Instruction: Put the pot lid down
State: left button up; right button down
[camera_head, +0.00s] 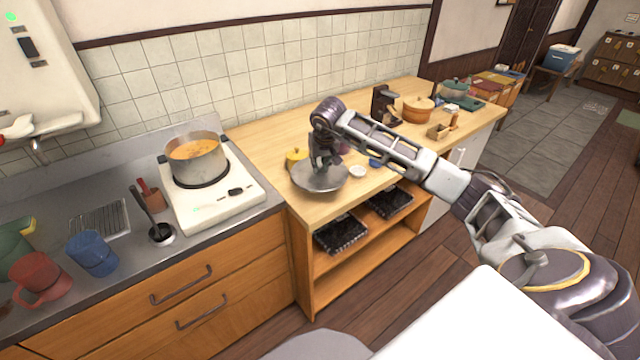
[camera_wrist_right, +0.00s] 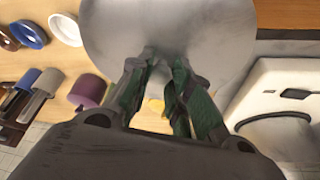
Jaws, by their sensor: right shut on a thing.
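The pot lid (camera_head: 318,179) is a round grey metal disc over the front left part of the wooden counter. My right gripper (camera_head: 322,160) is above it and shut on its top. In the right wrist view the lid (camera_wrist_right: 170,28) spreads out past the fingertips of my right gripper (camera_wrist_right: 160,62), which hide its knob. I cannot tell whether the lid touches the counter. The open pot (camera_head: 197,163) of orange soup stands on the white burner (camera_head: 222,205), left of the lid. My left gripper is not in view.
Farther right are a coffee machine (camera_head: 385,105) and an orange pot (camera_head: 418,109). Shelves with dark trays (camera_head: 341,234) open below the counter.

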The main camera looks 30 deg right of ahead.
aim_at(320, 172)
notch_tip(320, 172, down, 3)
jog(key=shift+f, duration=0.45)
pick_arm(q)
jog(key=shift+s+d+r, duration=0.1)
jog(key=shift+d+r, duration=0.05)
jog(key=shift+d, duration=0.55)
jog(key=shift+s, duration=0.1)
pick_arm(e)
jog(key=shift+f, duration=1.35)
jog(key=shift+f+p, duration=0.3)
jog(key=shift+f, duration=0.25)
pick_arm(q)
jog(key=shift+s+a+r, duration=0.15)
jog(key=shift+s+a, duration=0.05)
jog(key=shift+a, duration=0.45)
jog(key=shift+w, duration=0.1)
